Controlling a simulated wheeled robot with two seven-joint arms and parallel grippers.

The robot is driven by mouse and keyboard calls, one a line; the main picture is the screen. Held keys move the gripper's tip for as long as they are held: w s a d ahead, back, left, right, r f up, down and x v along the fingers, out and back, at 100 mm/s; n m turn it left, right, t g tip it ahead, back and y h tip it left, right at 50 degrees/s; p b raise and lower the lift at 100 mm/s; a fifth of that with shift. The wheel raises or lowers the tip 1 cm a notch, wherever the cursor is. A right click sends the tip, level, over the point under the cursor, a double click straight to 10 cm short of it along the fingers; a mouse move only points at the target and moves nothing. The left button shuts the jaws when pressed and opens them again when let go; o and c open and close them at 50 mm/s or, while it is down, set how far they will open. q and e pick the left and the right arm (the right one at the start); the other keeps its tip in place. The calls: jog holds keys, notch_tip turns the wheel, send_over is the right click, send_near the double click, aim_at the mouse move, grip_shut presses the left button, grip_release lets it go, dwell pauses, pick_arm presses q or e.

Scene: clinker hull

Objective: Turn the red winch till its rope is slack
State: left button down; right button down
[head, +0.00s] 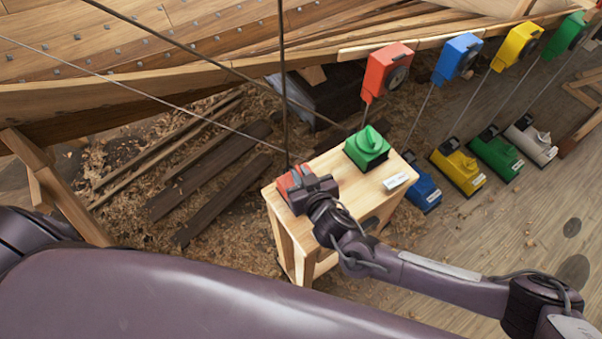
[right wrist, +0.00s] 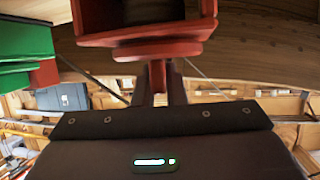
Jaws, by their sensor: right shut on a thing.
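The red winch (head: 286,181) sits on the left end of a small wooden stand (head: 378,187), largely covered by my right gripper (head: 309,190) in the head view. In the right wrist view the red winch (right wrist: 150,45) fills the top middle, and the fingers of my right gripper (right wrist: 160,85) are shut on a narrow red part of it. A dark rope (head: 283,85) runs from the winch up out of the head view and looks straight. My left gripper is not in view; only purple arm parts show at left.
Several coloured winches, such as the yellow one (head: 457,167), stand on the floor at right. The plank hull (head: 150,85) crosses the back. Shavings and dark planks (head: 210,186) lie left of the stand.

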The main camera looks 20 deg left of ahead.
jog(key=shift+n+y, duration=0.3)
jog(key=shift+d+f+n+g+y+b, duration=0.1)
jog(key=shift+n+g+y+b, duration=0.2)
jog(key=shift+n+g+b, duration=0.15)
jog(key=shift+w+n+g+y+b, duration=0.1)
jog(key=shift+n+g+y+b, duration=0.35)
jog(key=shift+n+g+y, duration=0.65)
jog(key=n+g+y+b, duration=0.1)
jog(key=n+g+b, duration=0.1)
jog(key=n+g, duration=0.1)
jog(key=n+g+b, duration=0.3)
jog(key=shift+f+g+y+b, duration=0.1)
jog(key=shift+g+y+b, duration=0.2)
jog(key=shift+y, duration=0.1)
jog(key=shift+n+g+b, duration=0.95)
jog(key=shift+g+b, duration=0.2)
jog(key=shift+b, duration=0.1)
jog(key=shift+r, duration=0.2)
